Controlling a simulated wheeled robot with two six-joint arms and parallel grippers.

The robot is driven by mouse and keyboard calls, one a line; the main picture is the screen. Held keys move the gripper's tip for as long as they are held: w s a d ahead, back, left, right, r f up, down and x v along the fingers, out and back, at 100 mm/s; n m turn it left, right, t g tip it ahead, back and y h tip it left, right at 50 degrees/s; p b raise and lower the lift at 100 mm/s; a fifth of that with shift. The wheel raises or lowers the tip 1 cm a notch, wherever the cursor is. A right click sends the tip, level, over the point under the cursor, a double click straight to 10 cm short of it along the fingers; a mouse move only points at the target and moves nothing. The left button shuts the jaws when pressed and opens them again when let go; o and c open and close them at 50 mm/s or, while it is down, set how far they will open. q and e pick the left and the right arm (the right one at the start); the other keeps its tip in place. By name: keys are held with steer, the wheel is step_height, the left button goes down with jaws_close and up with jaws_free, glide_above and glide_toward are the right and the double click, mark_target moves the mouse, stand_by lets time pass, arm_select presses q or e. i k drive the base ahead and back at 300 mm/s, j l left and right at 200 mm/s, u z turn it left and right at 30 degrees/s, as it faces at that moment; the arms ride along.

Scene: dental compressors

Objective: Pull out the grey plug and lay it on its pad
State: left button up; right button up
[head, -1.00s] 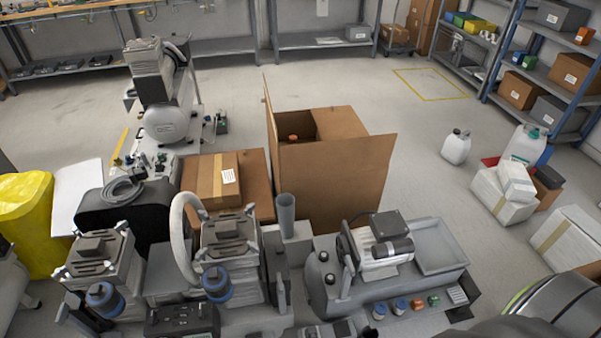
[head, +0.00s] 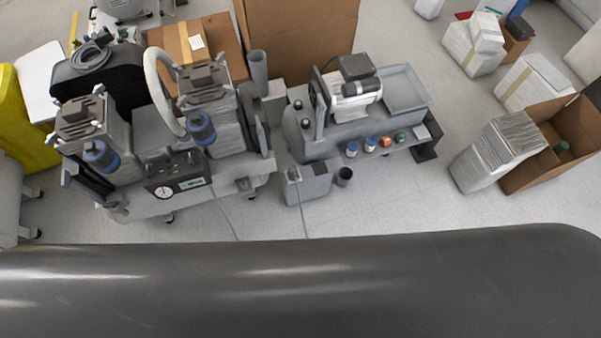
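Neither of my grippers is in view. A small grey box (head: 314,186) stands on the floor in the middle of the head view. A small grey piece (head: 293,175) with a thin cord sits on its top left; it may be the grey plug, but it is too small to be sure. A dark flat pad (head: 427,153) lies at the right end of the grey compressor unit; I cannot tell whether it is the plug's pad.
A twin-motor compressor (head: 150,195) with a gauge stands left. A grey unit (head: 350,125) with coloured caps stands behind the box. A large dark rounded surface (head: 300,290) fills the bottom. Cartons (head: 545,180) stand right. Some floor (head: 400,195) is clear.

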mark_target(292, 172)
steer(key=i+l+u, duration=0.15)
steer(key=l, duration=0.2)
steer(key=i+l+u, duration=0.15)
steer(key=l, duration=0.2)
steer(key=i+l+u, duration=0.15)
steer(key=l, duration=0.2)
steer(key=l+u, duration=0.1)
steer(key=l, duration=0.3)
steer(key=i, duration=0.1)
